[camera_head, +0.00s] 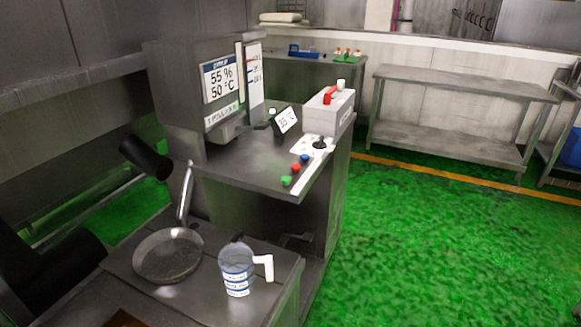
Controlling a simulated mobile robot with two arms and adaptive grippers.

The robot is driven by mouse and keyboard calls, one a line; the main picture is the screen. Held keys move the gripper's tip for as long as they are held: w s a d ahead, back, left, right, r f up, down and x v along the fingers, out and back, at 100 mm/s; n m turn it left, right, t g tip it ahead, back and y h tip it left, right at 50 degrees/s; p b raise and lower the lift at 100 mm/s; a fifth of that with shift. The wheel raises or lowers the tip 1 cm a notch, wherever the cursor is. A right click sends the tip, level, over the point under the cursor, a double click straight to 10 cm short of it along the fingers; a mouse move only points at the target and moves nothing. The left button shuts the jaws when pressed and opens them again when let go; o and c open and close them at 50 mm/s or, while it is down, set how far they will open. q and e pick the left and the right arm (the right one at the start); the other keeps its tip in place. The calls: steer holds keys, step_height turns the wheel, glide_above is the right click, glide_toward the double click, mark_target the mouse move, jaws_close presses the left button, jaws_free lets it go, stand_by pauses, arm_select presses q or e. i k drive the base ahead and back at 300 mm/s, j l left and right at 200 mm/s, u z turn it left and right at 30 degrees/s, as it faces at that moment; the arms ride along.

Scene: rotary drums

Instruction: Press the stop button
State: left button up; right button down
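A row of small buttons sits along the near right edge of the grey machine's worktop (245,168): a green button (286,181), a red button (295,169) and a blue button (305,158). No label on them is readable, so I cannot tell from lettering which one is stop. Nothing covers or touches them. A black knob or lever (319,144) stands on a white plate just behind them. No gripper fingers show in the head view; dark rounded shapes at the left have no visible fingertips.
A display (222,80) reads 55 % and 50 °C. A grey box with a red handle (327,108) stands behind the buttons. A metal pan (168,256) and a measuring jug (237,270) stand on the lower surface in front. Green floor (440,240) is clear at the right.

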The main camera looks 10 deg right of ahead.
mark_target(295, 168)
steer(key=i+l+u, duration=0.1)
steer(key=u, duration=0.35)
steer(key=i+l+u, duration=0.1)
steer(key=l+u, duration=0.35)
steer(key=i+l+u, duration=0.15)
steer(key=l, duration=0.5)
steer(key=i+l+u, duration=0.1)
steer(key=l, duration=0.55)
steer(key=l+u, duration=0.15)
steer(key=l, duration=0.55)
steer(key=i, duration=0.05)
